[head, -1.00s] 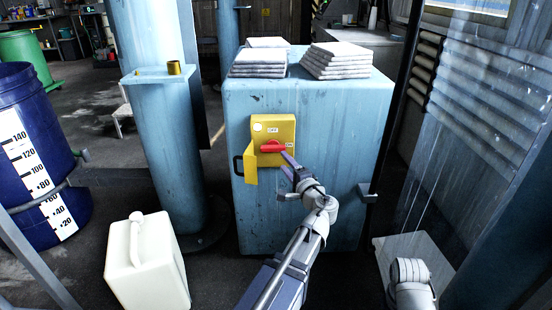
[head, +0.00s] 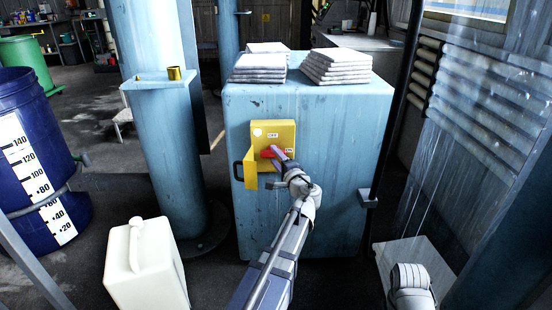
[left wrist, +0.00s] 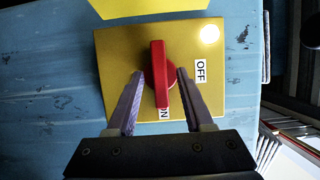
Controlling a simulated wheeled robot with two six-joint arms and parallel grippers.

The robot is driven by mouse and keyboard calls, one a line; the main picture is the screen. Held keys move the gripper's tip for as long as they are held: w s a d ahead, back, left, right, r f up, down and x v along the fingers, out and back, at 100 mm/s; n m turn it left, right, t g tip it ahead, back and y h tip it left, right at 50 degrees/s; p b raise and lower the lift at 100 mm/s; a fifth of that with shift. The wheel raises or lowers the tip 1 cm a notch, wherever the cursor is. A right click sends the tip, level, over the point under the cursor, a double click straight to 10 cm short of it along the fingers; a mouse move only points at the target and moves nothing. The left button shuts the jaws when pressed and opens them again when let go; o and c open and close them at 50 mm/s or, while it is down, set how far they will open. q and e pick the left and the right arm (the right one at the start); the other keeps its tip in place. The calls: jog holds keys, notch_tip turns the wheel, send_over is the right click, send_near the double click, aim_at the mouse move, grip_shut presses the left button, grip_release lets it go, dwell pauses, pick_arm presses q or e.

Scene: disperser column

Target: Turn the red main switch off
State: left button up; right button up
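The red main switch (left wrist: 159,75) is a rotary handle on a yellow plate (left wrist: 115,70), with OFF and ON labels. In the left wrist view its handle points to the ON label. In the head view the red switch (head: 267,153) is partly hidden by my left gripper (head: 277,157). In the left wrist view my left gripper (left wrist: 158,85) is open, with one finger on each side of the handle and gaps visible. The right gripper is not in view; only part of my right arm shows at the lower right.
The yellow box has an open flap (head: 251,169) on its left. It sits on a blue cabinet (head: 340,120) with stacked white slabs (head: 338,66) on top. A white canister (head: 146,265), a blue barrel (head: 25,140) and a blue column (head: 170,150) stand to the left.

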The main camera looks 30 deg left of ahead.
pick_arm(q)
grip_shut()
dwell(0.5)
jog(key=n+h+p, duration=0.1)
jog(key=n+p, duration=0.1)
jog(key=n+h+p, duration=0.1)
jog(key=n+p, duration=0.1)
jog(key=r+n+h+p, duration=0.1)
jog(key=n+p, duration=0.1)
jog(key=shift+s+g, duration=0.15)
jog(key=shift+g, duration=0.25)
jog(key=shift+a+n+h+p, duration=0.15)
jog(key=shift+n+h+p, duration=0.35)
jog(key=shift+n+p, duration=0.45)
jog(key=shift+s+n+t+h+p, duration=0.1)
jog(key=shift+n+t+h+p, duration=0.2)
jog(key=shift+n+h, duration=0.6)
jog(key=n, duration=0.2)
jog(key=n+t+h, duration=0.1)
jog(key=shift+a+f+n+h+p, duration=0.1)
jog(key=shift+a+n+h+p, duration=0.1)
jog(key=shift+n+h+p, duration=0.15)
